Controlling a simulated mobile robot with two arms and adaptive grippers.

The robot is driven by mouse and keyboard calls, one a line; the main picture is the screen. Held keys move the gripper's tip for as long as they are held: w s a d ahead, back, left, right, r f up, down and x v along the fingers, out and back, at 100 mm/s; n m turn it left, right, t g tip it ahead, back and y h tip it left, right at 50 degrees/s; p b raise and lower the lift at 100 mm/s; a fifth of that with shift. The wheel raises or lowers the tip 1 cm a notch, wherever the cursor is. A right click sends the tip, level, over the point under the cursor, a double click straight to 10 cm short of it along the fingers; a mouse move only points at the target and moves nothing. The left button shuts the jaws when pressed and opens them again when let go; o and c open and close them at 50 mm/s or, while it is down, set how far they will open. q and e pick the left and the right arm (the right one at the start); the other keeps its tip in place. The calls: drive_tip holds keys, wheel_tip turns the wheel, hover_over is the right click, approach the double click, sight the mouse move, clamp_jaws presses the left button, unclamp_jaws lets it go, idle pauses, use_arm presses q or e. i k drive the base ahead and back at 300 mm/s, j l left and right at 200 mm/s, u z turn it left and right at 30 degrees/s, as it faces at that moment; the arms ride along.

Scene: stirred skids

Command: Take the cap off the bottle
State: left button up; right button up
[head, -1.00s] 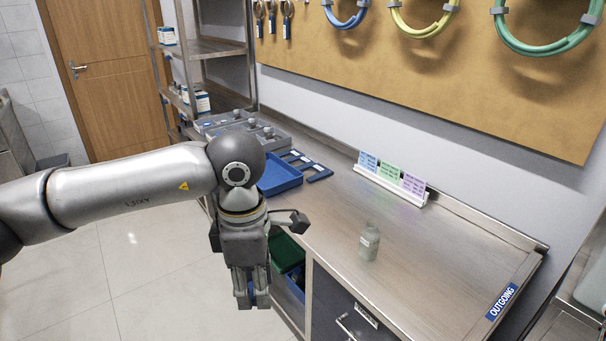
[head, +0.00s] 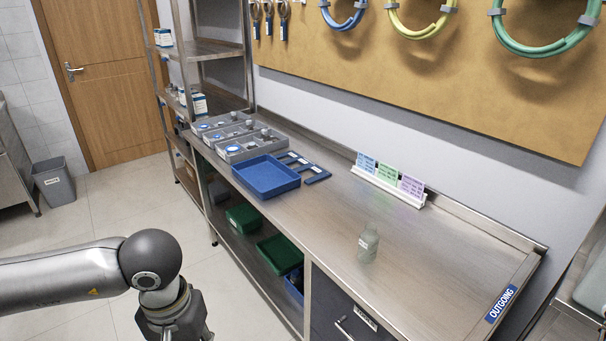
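A small pale grey-green bottle (head: 368,246) stands upright on the steel worktop, right of the middle in the head view. It has a narrower top and a small light label. I cannot make out a separate cap at this size. My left gripper (head: 176,322) is at the bottom edge, left of and well away from the bottle, off the worktop. Only its upper body shows; the fingers are cut off by the frame, so their opening is hidden. My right gripper is not in view.
The steel worktop (head: 310,222) is clear around the bottle. A blue tray (head: 266,177) and grey bins (head: 238,138) stand at its far left end. A white card holder (head: 386,185) is behind the bottle. An OUTGOING label (head: 501,303) marks the right end.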

sight(369, 240)
drive_tip(key=i+j+z, duration=0.45)
drive_tip(key=i+j, duration=0.2)
drive_tip(key=i, duration=0.15)
drive_tip(key=i+j+z, duration=0.2)
drive_tip(key=i+j, duration=0.15)
drive_tip(key=i+j+z, duration=0.25)
drive_tip(key=j, duration=0.3)
drive_tip(key=i+j+z, duration=0.2)
drive_tip(key=i+j, duration=0.15)
drive_tip(key=j, duration=0.2)
